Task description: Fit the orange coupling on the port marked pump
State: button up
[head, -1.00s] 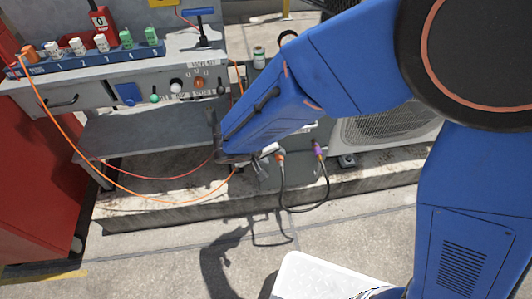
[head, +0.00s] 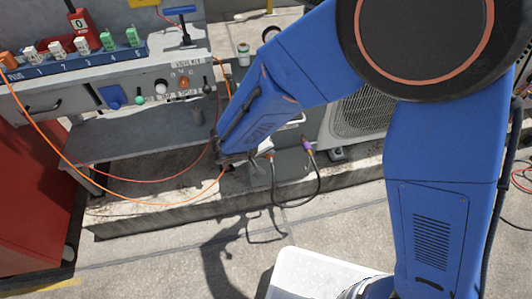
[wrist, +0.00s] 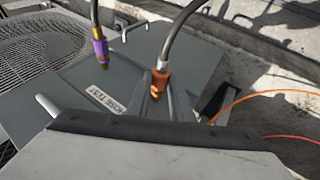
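The orange coupling (wrist: 161,78) sits at the end of a dark hose, above a grey plate marked HOSE TEST (wrist: 105,99) in the wrist view. My gripper (wrist: 162,88) has its two narrow fingers close on either side of the coupling's lower part. Whether they press on it cannot be told. In the head view the coupling (head: 268,156) is a small orange spot beside the end of my arm, and the fingertips are mostly hidden there. A purple coupling (wrist: 101,46) stands on the plate to the left, on another hose end. I cannot read a pump mark in any view.
A condenser with a fan grille (head: 362,112) stands right of the plate. A grey bench (head: 150,70) with a blue numbered block (head: 75,62) is at the left. Orange cables (head: 62,152) hang from the bench. A concrete kerb (head: 150,217) runs below, with open paving in front.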

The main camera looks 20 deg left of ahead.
grip_shut()
jog(key=shift+s+d, duration=0.25)
jog(key=shift+s, duration=0.15)
jog(key=shift+s+d, duration=0.55)
jog(key=shift+s, duration=0.3)
jog(key=shift+s+d, duration=0.5)
jog(key=shift+s, duration=0.35)
jog(key=shift+c, duration=1.6)
grip_release()
grip_shut()
